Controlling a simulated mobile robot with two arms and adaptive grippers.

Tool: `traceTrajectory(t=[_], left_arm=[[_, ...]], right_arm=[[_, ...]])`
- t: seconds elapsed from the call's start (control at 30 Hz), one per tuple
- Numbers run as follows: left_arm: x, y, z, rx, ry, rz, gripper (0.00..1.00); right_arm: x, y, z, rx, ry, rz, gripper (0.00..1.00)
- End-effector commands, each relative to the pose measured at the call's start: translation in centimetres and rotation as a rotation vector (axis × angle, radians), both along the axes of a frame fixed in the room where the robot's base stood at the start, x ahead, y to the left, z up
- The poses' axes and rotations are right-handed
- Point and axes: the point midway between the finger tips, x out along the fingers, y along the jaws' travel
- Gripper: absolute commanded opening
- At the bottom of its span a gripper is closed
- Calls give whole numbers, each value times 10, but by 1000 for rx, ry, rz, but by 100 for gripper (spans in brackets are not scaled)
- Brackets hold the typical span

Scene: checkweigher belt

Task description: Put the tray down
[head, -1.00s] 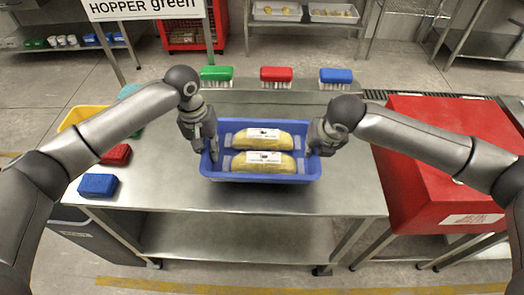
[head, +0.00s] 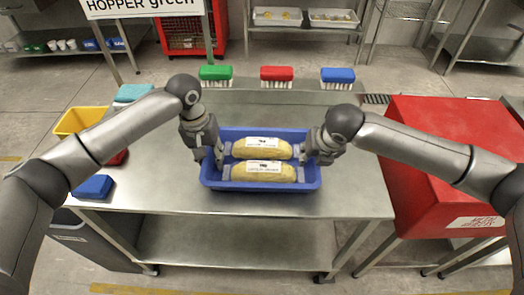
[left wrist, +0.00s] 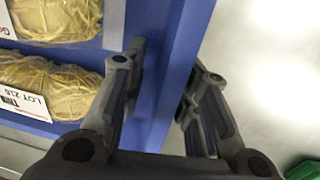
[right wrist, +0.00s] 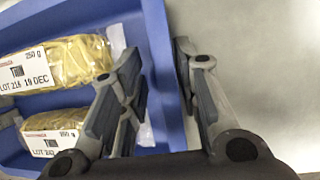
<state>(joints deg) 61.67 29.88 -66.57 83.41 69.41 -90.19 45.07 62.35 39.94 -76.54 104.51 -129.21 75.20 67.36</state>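The blue tray (head: 262,186) is level over the middle of the steel table and holds two yellow bags (head: 262,148) with white labels. I cannot tell whether its underside touches the table. My left gripper (head: 209,157) is at the tray's left end, one finger inside and one outside the wall. The left wrist view shows those fingers (left wrist: 165,62) close against the wall. My right gripper (head: 316,158) straddles the right end wall in the same way, and the right wrist view shows its fingers (right wrist: 159,58) against it.
The steel table (head: 345,195) has bare room around the tray. Green (head: 215,73), red (head: 277,73) and blue (head: 338,75) brushes stand along the back. A red housing (head: 430,185) stands at right.

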Motion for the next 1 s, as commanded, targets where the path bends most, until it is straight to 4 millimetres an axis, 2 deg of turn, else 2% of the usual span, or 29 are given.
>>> traceTrajectory(t=[0.57, 0.77, 1.0], left_arm=[[1, 3, 3, 4, 0, 3, 34], [1, 3, 16, 5, 1, 4, 34], [1, 4, 44, 6, 1, 4, 34]], right_arm=[[2, -3, 3, -5, -2, -8, 35], [2, -4, 16, -5, -2, -9, 35], [2, -4, 44, -6, -2, -9, 35]])
